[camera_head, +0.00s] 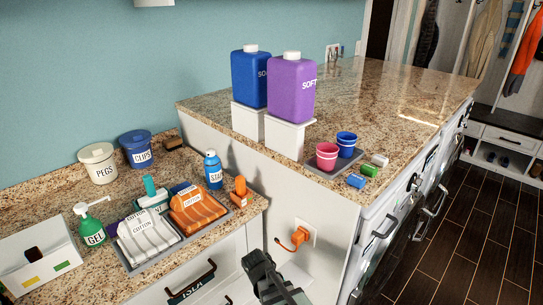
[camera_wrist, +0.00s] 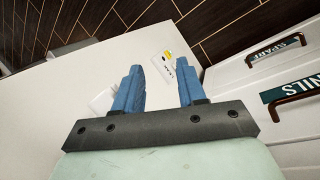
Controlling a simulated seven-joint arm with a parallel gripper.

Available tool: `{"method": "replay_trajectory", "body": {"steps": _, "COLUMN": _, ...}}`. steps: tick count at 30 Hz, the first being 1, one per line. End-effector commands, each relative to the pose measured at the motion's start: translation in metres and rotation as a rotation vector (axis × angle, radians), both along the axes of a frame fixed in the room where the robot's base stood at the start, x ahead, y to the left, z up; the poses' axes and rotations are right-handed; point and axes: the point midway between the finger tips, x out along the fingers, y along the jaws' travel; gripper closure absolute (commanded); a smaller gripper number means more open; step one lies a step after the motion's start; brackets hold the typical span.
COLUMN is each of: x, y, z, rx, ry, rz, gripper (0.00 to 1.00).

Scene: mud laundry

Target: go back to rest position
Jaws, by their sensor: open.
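My gripper (camera_wrist: 160,85) is open in the wrist view. Its two blue fingers stand apart with nothing held between them. Beyond them are a plain white surface and a small white card (camera_wrist: 175,68) with a yellow mark. In the head view my gripper (camera_head: 262,262) shows dark at the bottom middle, in front of the lower counter's drawers and below the orange plug (camera_head: 298,237). Its fingertips are hard to make out there. It appears apart from the counter objects.
The lower counter (camera_head: 90,280) holds a grey tray with cotton packs, a green gel bottle (camera_head: 91,228) and tubs. The higher counter (camera_head: 410,95) holds blue and purple jugs (camera_head: 292,90) on white stands and cups. Drawer handles (camera_wrist: 293,111) jut out at right in the wrist view. Dark floor (camera_head: 470,240) lies right.

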Motion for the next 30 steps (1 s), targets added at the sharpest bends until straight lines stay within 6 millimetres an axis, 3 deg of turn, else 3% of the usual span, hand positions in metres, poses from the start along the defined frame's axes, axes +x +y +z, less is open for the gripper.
{"method": "replay_trajectory", "body": {"steps": 3, "x": -0.017, "y": -0.023, "z": -0.031, "rx": 0.013, "ry": 0.054, "rz": -0.027, "gripper": 0.60}}
{"method": "replay_trajectory", "body": {"steps": 14, "x": -0.075, "y": -0.077, "z": -0.109, "rx": 0.072, "ry": 0.195, "rz": -0.110, "gripper": 0.60}}
{"method": "replay_trajectory", "body": {"steps": 30, "x": -0.199, "y": -0.133, "z": -0.202, "rx": 0.198, "ry": 0.388, "rz": -0.274, "gripper": 0.60}}
